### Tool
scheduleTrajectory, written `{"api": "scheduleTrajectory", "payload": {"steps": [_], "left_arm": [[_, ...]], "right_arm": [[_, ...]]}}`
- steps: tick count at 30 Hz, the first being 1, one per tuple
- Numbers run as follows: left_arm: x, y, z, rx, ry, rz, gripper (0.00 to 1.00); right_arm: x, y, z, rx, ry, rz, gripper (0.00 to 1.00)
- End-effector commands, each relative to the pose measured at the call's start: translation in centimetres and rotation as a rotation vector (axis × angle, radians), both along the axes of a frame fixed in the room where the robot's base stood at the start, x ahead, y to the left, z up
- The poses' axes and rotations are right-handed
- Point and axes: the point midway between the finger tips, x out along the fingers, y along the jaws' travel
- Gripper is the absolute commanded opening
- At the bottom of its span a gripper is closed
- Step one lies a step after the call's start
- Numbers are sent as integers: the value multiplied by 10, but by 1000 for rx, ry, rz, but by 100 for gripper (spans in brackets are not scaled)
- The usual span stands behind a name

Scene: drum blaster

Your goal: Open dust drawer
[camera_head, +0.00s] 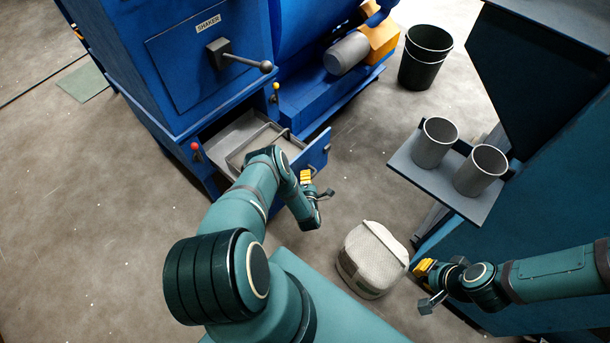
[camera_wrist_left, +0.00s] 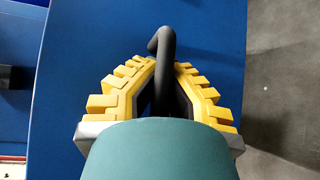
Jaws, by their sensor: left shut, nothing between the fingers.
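The dust drawer (camera_head: 236,133) is a grey tray with a blue front (camera_head: 318,150), pulled out from the lower part of the blue shaker machine (camera_head: 190,60). My left gripper (camera_head: 316,186) is beside the drawer front, on its outer side. In the left wrist view, its yellow fingers (camera_wrist_left: 160,68) are drawn together at a dark bent handle (camera_wrist_left: 165,45) against a blue panel. The fingers are shut with nothing gripped between them; whether they touch the handle is unclear. My right gripper (camera_head: 430,284) is at the lower right, away from the drawer; its opening is not clear.
A white rounded bag-like container (camera_head: 372,258) stands on the floor right of my left gripper. A grey shelf (camera_head: 405,166) holds two metal cups (camera_head: 434,142). A dark bin (camera_head: 425,60) is at the back. Bare floor lies between the drawer and the shelf.

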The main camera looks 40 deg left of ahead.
Motion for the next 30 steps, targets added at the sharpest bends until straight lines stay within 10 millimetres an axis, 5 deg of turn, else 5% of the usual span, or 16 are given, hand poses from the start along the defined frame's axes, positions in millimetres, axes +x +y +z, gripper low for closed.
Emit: {"api": "scheduleTrajectory", "payload": {"steps": [20,21,25,30], "left_arm": [[1,-4,2,3,-6,-1,0],[1,-4,2,3,-6,-1,2],[1,-4,2,2,-4,0,43],[0,-4,1,2,-2,-1,43]], "right_arm": [[0,0,0,0,0,0,0],[0,0,0,0,0,0,0],[0,0,0,0,0,0,0],[0,0,0,0,0,0,0]]}}
